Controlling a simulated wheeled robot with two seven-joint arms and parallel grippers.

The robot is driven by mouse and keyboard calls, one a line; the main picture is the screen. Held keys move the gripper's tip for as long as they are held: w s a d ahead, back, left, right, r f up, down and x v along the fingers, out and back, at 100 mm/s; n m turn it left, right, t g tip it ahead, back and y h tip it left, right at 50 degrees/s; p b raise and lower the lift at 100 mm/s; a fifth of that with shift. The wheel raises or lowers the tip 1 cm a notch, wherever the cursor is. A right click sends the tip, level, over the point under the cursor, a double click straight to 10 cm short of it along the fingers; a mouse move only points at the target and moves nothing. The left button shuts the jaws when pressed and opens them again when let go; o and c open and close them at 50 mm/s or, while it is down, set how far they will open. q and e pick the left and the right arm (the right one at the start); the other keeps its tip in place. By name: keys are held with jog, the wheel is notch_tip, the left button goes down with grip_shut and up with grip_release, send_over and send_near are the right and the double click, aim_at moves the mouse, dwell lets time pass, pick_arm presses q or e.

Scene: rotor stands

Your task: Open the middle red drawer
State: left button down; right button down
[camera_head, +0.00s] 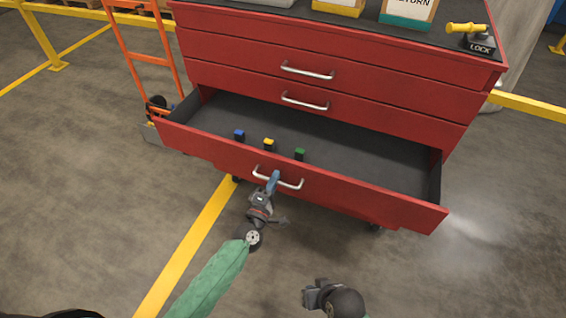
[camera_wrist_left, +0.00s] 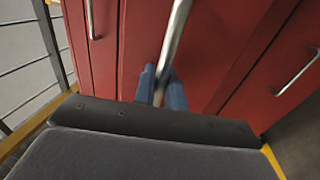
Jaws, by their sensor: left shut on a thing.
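A red drawer cabinet (camera_head: 330,55) stands ahead. Its lowest visible drawer (camera_head: 350,200) is pulled well out, showing a dark interior. Two closed drawers with silver handles (camera_head: 307,72) are above it. My left gripper (camera_head: 272,181) is shut on the open drawer's handle (camera_head: 291,184). In the left wrist view its blue fingers (camera_wrist_left: 161,90) lie on either side of the silver bar (camera_wrist_left: 176,38). My right gripper (camera_head: 314,294) is low in the head view, empty and away from the cabinet; its jaw opening is unclear.
Small blue (camera_head: 239,135), yellow (camera_head: 269,144) and green (camera_head: 300,154) topped pieces are inside the open drawer. A black LOCK block (camera_head: 479,44) with a yellow handle is on the cabinet top. An orange hand truck (camera_head: 143,58) stands left. The floor in front is clear.

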pick_arm(q)
jog(key=shift+r+v, duration=0.2)
jog(key=shift+v, duration=0.75)
jog(key=shift+r+v, duration=0.15)
jog(key=shift+v, duration=0.8)
jog(key=shift+r+v, duration=0.2)
jog(key=shift+v, duration=0.75)
pick_arm(e)
jog(key=shift+s+r, duration=0.1)
jog(key=shift+r, duration=0.1)
pick_arm(q)
jog(key=shift+s, duration=0.15)
jog(key=c, duration=1.5)
grip_release()
jog(key=shift+c, duration=0.2)
